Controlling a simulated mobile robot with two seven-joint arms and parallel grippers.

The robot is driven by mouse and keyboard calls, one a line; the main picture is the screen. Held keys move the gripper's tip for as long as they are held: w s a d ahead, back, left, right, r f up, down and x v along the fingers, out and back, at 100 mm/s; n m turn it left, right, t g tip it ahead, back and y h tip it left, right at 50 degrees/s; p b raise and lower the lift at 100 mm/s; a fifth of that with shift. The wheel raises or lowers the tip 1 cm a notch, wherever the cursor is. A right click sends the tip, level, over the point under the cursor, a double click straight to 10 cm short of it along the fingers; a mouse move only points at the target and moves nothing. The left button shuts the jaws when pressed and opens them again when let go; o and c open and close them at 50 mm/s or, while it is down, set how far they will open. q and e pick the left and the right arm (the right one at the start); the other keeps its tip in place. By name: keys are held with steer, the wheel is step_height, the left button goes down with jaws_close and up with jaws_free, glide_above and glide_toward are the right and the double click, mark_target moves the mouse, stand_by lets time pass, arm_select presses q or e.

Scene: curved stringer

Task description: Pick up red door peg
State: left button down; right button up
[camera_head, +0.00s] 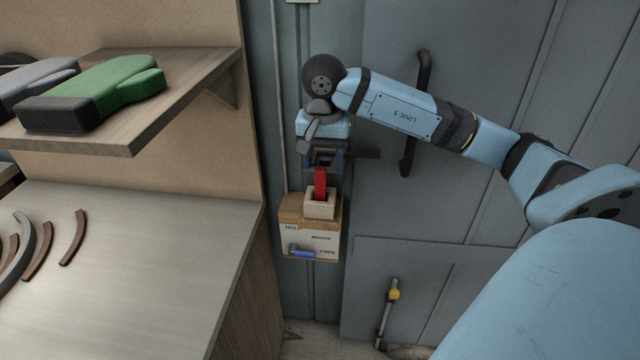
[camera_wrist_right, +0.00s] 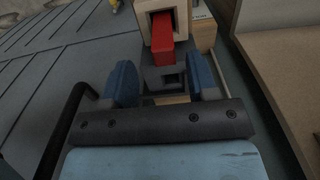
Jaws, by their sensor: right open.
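The red door peg (camera_head: 320,183) stands up out of a pale square socket block (camera_head: 319,207) on top of a small wooden box on the wall. My right gripper (camera_head: 324,158) is just above and behind the peg in the head view. In the right wrist view the red peg (camera_wrist_right: 162,38) shows in the pale socket (camera_wrist_right: 180,18), beyond and between the two blue fingers of the right gripper (camera_wrist_right: 163,82). The fingers are apart, with gaps on both sides, and hold nothing. My left gripper is not in view.
The labelled box (camera_head: 310,240) carries a blue peg (camera_head: 302,254) low on its front. A grey door with a dark handle (camera_head: 421,110) is right of it; a yellow-marked latch (camera_head: 393,295) is lower. A workbench (camera_head: 150,225) and shelf with a green block (camera_head: 95,90) are left.

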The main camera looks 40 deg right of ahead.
mark_target(321, 181)
steer(key=shift+a+f, duration=0.15)
steer(key=shift+f, duration=1.25)
steer(key=shift+a+f, duration=0.1)
steer(key=shift+f, duration=1.25)
jaws_close()
